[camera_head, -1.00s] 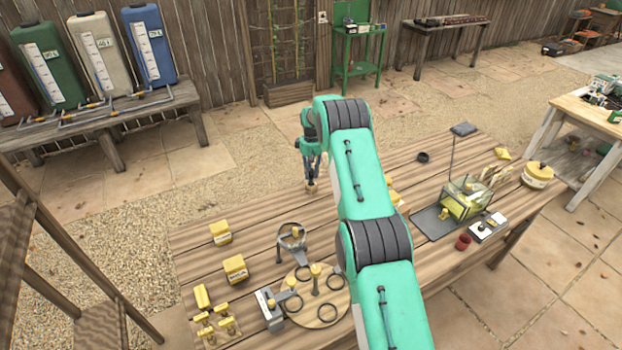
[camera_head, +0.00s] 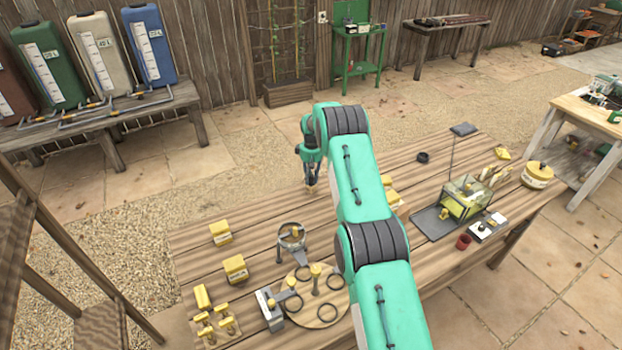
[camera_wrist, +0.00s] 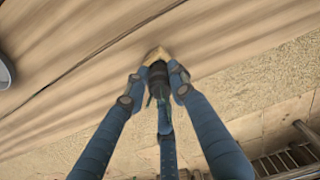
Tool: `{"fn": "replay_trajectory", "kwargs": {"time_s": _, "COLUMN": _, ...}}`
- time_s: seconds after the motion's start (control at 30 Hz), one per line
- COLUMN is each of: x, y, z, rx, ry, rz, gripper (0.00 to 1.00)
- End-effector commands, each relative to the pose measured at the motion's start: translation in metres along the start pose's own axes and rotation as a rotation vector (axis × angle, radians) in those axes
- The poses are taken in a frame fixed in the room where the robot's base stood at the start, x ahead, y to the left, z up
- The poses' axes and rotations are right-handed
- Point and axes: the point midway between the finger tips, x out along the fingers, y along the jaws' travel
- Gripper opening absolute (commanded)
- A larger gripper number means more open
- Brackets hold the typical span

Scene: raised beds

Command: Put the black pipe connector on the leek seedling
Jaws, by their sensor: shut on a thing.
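My gripper (camera_head: 311,184) is low over the far side of the wooden table, left of the upper arm. In the wrist view, its fingers (camera_wrist: 156,78) are shut on a dark cylindrical piece (camera_wrist: 158,72), which looks like the black pipe connector. A tan, block-like part (camera_wrist: 156,55) shows just beyond the fingertips; whether it belongs to the held piece or stands under it, I cannot tell. A separate black ring (camera_head: 423,157) lies on the table to the right of the arm. I cannot make out the leek seedling for certain.
The front left of the table (camera_head: 195,250) holds yellow blocks (camera_head: 235,268), a round wooden board (camera_head: 305,315) with rings and a ring stand (camera_head: 291,238). At right are a glass box (camera_head: 467,197), a red cup (camera_head: 463,242) and a yellow-lidded tub (camera_head: 537,175).

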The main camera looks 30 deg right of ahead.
Motion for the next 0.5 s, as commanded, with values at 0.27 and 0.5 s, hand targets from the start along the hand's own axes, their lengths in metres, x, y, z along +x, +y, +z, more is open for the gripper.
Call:
{"fn": "replay_trajectory", "kwargs": {"time_s": 0.27, "x": 0.0035, "y": -0.0002, "z": 0.0003, "rx": 0.0, "ry": -0.001, "rz": 0.0, "gripper": 0.28}}
{"fn": "replay_trajectory", "kwargs": {"time_s": 0.5, "x": 0.0027, "y": -0.0001, "z": 0.0002, "rx": 0.0, "ry": 0.0, "rz": 0.0, "gripper": 0.43}}
